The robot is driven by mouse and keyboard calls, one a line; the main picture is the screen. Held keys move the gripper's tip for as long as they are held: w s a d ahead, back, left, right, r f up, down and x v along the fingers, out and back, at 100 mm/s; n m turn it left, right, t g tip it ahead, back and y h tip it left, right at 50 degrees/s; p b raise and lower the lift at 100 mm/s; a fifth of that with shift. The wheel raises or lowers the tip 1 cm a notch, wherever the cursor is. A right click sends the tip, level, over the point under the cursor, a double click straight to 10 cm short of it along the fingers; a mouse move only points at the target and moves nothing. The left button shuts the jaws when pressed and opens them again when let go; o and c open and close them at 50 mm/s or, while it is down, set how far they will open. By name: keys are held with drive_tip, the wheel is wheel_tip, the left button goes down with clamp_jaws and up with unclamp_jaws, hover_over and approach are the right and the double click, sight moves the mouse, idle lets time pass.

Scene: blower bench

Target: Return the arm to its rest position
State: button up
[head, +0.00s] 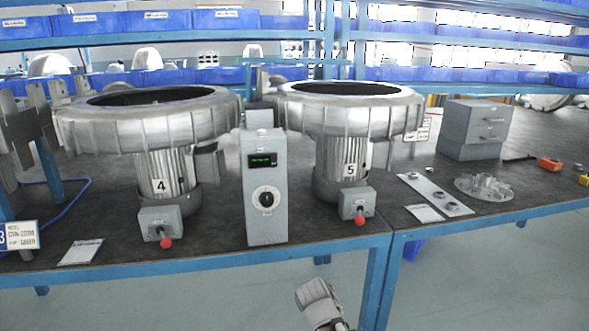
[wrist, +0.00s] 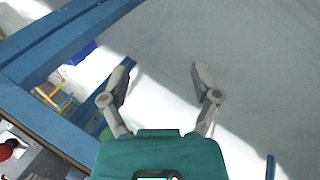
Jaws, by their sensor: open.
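My gripper (wrist: 163,68) shows in the wrist view with its two grey fingers spread apart and nothing between them. Grey floor lies beyond the fingertips. The teal body of the gripper fills the bottom of that view. In the head view a light grey part of my arm (head: 319,303) shows at the bottom centre, in front of the bench's front edge. It touches nothing that I can see. The rest of the arm is outside the head view, and the fingers cannot be made out there.
The blue-framed bench (head: 330,246) carries blower 4 (head: 160,135), blower 5 (head: 345,125) and a control box (head: 264,180) between them. Red-knobbed switch boxes (head: 160,223) (head: 357,204) stand near the front edge. A blue beam (wrist: 50,115) crosses the wrist view's left. Floor before the bench is clear.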

drive_tip(key=s+d+f+m+g+y, duration=0.25)
drive_tip(key=s+d+m+g, duration=0.2)
drive_tip(key=d+m, duration=0.3)
wheel_tip(320, 180, up, 30)
drive_tip(key=s+y+p, duration=0.1)
drive_tip(key=p, duration=2.8)
drive_tip(key=shift+a+f, duration=0.15)
drive_tip(key=shift+a, duration=0.05)
